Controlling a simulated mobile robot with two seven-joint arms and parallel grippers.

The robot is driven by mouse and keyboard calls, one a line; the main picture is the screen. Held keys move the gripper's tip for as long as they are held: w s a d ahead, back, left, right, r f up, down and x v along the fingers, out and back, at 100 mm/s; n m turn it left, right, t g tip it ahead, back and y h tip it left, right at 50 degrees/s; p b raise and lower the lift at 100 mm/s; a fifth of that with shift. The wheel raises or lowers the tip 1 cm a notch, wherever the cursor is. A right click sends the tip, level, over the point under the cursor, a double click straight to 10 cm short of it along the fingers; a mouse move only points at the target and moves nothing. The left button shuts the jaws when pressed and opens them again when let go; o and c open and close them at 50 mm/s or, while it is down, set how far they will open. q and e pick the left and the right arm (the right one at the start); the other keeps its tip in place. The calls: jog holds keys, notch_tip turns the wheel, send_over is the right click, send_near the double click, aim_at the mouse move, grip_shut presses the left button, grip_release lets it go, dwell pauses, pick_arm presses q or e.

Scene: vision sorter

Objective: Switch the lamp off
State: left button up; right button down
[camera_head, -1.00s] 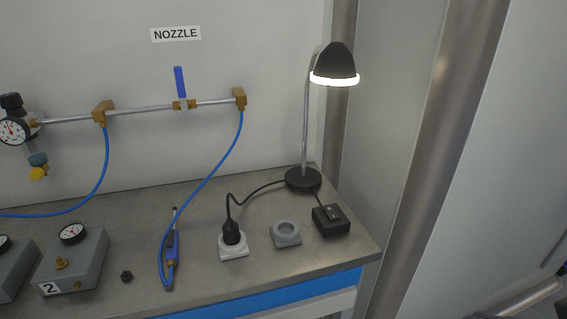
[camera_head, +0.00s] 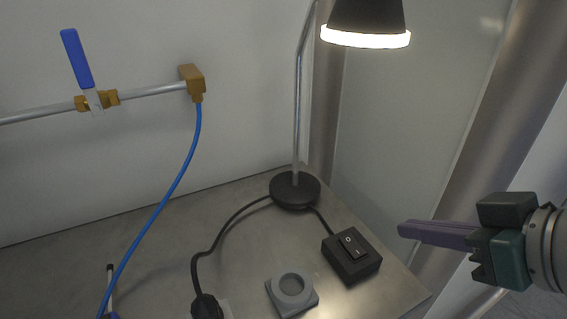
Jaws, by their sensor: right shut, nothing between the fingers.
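The desk lamp (camera_head: 366,14) has a black shade with a glowing white ring, a thin grey stem and a round black base (camera_head: 294,190) on the bench. A black switch box (camera_head: 351,262) with a rocker marked O and I stands to the right of the base, joined to it by a cord. My right gripper (camera_head: 402,229) comes in from the right, shut and empty. Its fingers point left, above and to the right of the switch box in the picture, apart from it. My left gripper is not in view.
A grey block with a round recess (camera_head: 309,302) lies left of the switch box. A black plug (camera_head: 206,306) and its cord are further left. A blue hose (camera_head: 160,208) hangs from the pipe with a blue-handled valve (camera_head: 77,58). The bench's right edge is close to the switch box.

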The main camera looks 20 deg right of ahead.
jog(key=b, duration=0.3)
send_over(348, 236)
jog(key=s, duration=0.3)
notch_tip(348, 236, down, 7)
jog(key=shift+w+r, duration=0.1)
jog(key=shift+r, duration=0.1)
notch_tip(348, 236, down, 2)
jog(key=shift+f, duration=0.75)
jog(key=shift+w+g+p, duration=0.1)
jog(key=shift+g+p, duration=0.2)
jog(key=shift+f, duration=0.2)
